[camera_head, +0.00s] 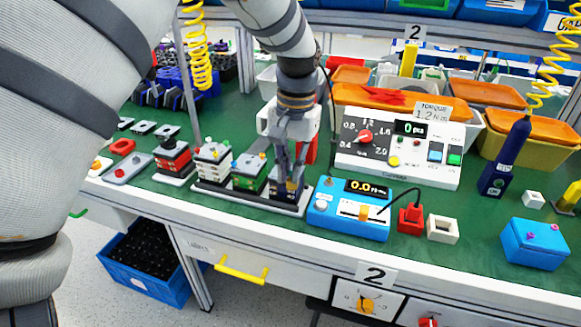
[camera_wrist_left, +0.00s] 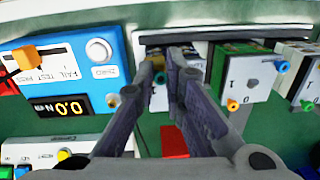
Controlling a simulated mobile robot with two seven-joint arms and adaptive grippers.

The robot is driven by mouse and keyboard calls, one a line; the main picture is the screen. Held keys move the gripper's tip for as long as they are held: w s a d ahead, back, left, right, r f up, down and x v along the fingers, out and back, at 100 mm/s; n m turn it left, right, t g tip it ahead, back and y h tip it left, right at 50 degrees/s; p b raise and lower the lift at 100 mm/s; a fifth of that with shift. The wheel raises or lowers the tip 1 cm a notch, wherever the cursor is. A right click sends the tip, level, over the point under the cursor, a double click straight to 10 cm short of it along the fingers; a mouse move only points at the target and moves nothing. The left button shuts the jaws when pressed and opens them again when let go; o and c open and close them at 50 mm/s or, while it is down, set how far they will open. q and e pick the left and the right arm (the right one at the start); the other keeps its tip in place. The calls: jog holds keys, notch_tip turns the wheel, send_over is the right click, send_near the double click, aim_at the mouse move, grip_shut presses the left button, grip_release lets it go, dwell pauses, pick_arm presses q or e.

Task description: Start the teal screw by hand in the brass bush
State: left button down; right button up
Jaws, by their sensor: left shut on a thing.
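My left gripper (camera_head: 289,185) reaches down over the last switch unit (camera_head: 289,195) at the right end of the switch tray (camera_head: 240,201). In the left wrist view my left gripper (camera_wrist_left: 172,76) has its fingertips close together at that unit, shut on what seems to be the teal screw, which the fingers almost wholly hide. A small brass-coloured spot (camera_wrist_left: 158,76) shows beside the fingertips; I cannot tell for sure that it is the brass bush, or whether screw and bush touch. My right gripper is not in view.
A blue tester (camera_head: 350,208) stands just right of the tray, with a red block (camera_head: 410,218) and a white block (camera_head: 443,229) beyond it. A torque meter (camera_head: 398,150) stands behind. Other switch units (camera_head: 212,163) stand close on the left.

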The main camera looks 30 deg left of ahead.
pick_arm(q)
jog(key=m, duration=0.3)
jog(key=shift+w+d+r+m+t, duration=0.1)
jog(key=shift+w+r+m+t, duration=0.05)
jog(key=shift+w+m+t, duration=0.2)
jog(key=shift+w+d+m, duration=0.2)
jog(key=shift+w+m, duration=0.1)
jog(key=shift+m, duration=0.15)
jog(key=m, duration=0.5)
jog(key=shift+s+a+f+m, duration=0.1)
jog(key=shift+s+f+m, duration=0.1)
jog(key=shift+m, duration=0.2)
jog(key=c, duration=1.6)
grip_release()
jog(key=shift+f, duration=0.1)
jog(key=shift+c, duration=0.2)
notch_tip(320, 180, up, 12)
jog(key=shift+s+d, duration=0.2)
jog(key=shift+s, duration=0.05)
